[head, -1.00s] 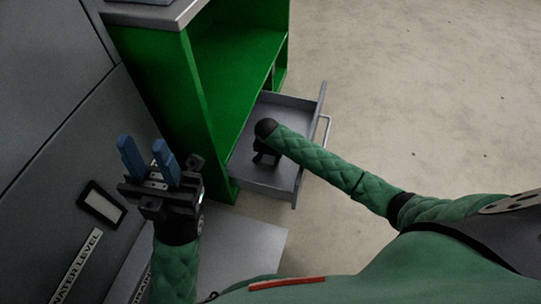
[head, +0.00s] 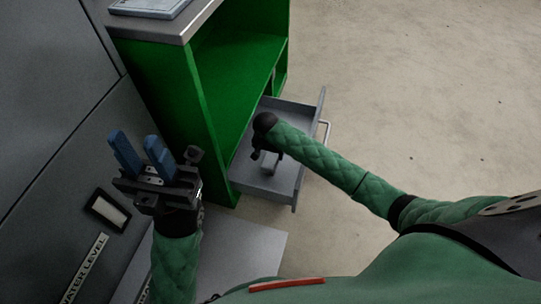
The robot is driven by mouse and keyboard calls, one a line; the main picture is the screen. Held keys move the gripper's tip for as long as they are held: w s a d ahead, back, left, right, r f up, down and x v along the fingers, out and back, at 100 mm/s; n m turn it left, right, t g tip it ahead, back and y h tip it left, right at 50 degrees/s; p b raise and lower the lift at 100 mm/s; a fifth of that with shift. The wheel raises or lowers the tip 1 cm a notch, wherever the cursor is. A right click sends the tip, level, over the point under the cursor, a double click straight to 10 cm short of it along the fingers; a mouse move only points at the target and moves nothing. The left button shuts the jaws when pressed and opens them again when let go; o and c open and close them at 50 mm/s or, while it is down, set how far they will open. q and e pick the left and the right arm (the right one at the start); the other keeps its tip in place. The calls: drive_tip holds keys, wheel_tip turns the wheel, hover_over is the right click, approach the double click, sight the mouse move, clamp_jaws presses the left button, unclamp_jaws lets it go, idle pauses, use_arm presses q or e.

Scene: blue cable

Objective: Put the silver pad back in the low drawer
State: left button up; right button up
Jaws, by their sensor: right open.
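The low drawer (head: 283,187) of the green cabinet is pulled out. My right gripper (head: 268,160) reaches down into it, partly hidden by its own wrist. A small light grey piece (head: 270,163) shows at this gripper, inside the drawer; it may be the silver pad, but it is too small to be sure. I cannot tell whether the fingers touch it. The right gripper is open. My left gripper (head: 134,140) is raised at the left, its two blue fingers apart with nothing between them.
The green cabinet (head: 216,110) has an open shelf above the drawer and a grey top with a flat light grey object (head: 150,7) on it. Grey panels (head: 50,130) stand close beside my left gripper. The floor (head: 420,90) at the right is clear.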

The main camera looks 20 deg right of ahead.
sight(269, 162)
drive_tip(key=r, duration=0.1)
drive_tip(key=r+p, duration=0.1)
drive_tip(key=r, duration=0.3)
drive_tip(key=shift+s+a+r, duration=0.2)
drive_tip(key=shift+s, duration=0.05)
